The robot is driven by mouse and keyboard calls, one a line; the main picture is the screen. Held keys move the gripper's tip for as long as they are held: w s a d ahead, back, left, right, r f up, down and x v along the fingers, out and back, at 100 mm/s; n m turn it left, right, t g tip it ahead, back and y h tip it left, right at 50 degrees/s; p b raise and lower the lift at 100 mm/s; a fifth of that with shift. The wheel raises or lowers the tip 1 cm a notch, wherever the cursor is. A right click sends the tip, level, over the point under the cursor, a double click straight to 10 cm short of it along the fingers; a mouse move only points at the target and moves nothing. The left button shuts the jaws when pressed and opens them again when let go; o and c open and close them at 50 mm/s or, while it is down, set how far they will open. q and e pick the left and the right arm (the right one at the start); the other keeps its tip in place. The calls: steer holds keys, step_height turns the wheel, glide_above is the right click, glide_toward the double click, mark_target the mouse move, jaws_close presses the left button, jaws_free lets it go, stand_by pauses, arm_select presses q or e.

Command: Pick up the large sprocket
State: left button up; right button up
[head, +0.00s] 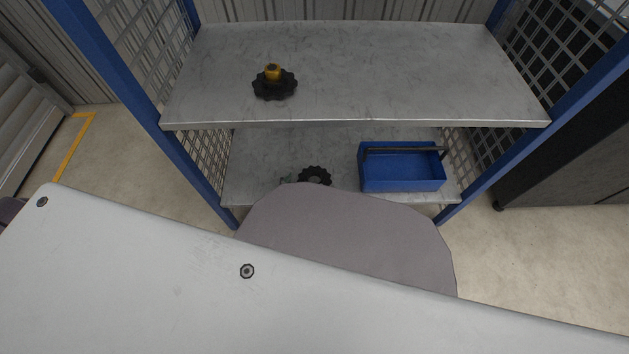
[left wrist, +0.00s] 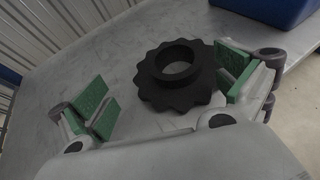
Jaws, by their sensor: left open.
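A black toothed sprocket (head: 315,175) with a raised ring hub lies flat on the lower shelf board (head: 250,165). In the left wrist view the sprocket (left wrist: 178,75) shows nearly whole. My left gripper (left wrist: 170,87) is open, with green pads to the left and right of the sprocket. The right pads look close to its teeth; I cannot tell whether they touch. The left pads are clearly apart from it. In the head view my own grey and white parts hide most of the left gripper and the sprocket's near edge. My right gripper is not in view.
A blue open box (head: 402,170) with a dark handle bar stands right of the sprocket. The upper shelf board (head: 400,75) holds another dark toothed wheel (head: 275,88) with a yellow piece (head: 272,72) on top. Blue posts (head: 190,165) and mesh sides frame the rack.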

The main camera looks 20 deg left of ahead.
mark_target(314, 172)
arm_select(q)
steer(key=shift+w+f, duration=0.1)
steer(key=shift+w, duration=0.1)
stand_by(0.3)
steer(key=shift+w+d, duration=0.1)
steer(key=shift+w, duration=0.05)
steer(key=shift+d+b+x, duration=0.15)
steer(key=shift+b+x, duration=0.2)
steer(key=shift+x, duration=0.4)
steer(key=shift+d+b+x, duration=0.15)
steer(key=shift+b+x, duration=0.2)
steer(key=shift+x, duration=1.25)
steer(key=c, duration=1.3)
steer(key=shift+o, duration=0.2)
